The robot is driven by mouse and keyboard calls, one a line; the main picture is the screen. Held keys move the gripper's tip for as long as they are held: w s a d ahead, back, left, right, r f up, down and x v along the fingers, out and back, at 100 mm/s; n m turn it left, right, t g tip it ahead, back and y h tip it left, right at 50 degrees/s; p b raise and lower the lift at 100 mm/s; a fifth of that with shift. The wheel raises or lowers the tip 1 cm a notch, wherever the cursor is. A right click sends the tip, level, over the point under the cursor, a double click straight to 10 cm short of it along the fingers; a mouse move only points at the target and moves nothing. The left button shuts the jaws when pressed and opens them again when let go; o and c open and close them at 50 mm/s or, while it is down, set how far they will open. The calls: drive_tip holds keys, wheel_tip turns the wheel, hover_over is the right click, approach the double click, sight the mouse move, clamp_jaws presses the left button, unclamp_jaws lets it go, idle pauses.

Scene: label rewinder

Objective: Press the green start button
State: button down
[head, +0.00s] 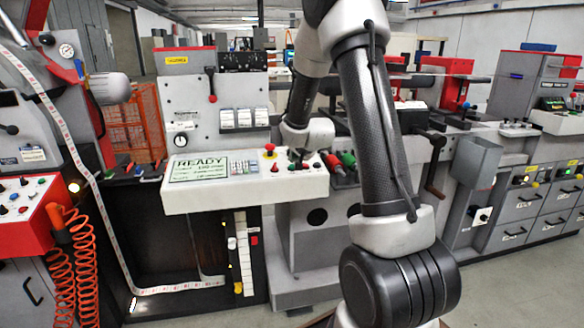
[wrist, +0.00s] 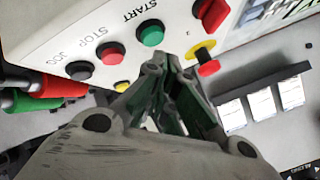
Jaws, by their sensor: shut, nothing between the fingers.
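The green start button (wrist: 150,33) is a round cap in a dark ring beside the word START on the white panel in the wrist view. My gripper (wrist: 172,62) is shut and empty, with its tips just below and right of the green button in that view. A small gap shows between tips and button in the picture; depth to the panel is hard to judge. In the head view, my gripper (head: 300,153) is over the right part of the white control panel (head: 225,196), where the buttons are small and partly covered.
Near the tips are a red stop button (wrist: 110,53), a dark jog button (wrist: 78,70), a yellow button (wrist: 122,87), a red switch (wrist: 212,12) and a red mushroom knob (wrist: 208,68). Red and green handles (wrist: 40,90) stick out at the left. A READY display (head: 198,168) is on the panel.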

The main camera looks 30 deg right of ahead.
drive_tip(key=shift+f, duration=0.15)
idle(0.4)
drive_tip(key=shift+f, duration=0.25)
drive_tip(key=shift+w+f, duration=0.1)
drive_tip(key=shift+f, duration=0.4)
idle(0.9)
drive_tip(key=shift+r, duration=0.9)
drive_tip(key=r, duration=0.2)
drive_tip(key=s+r, duration=0.1)
drive_tip(key=r, duration=0.2)
drive_tip(key=shift+a, duration=0.1)
idle(0.7)
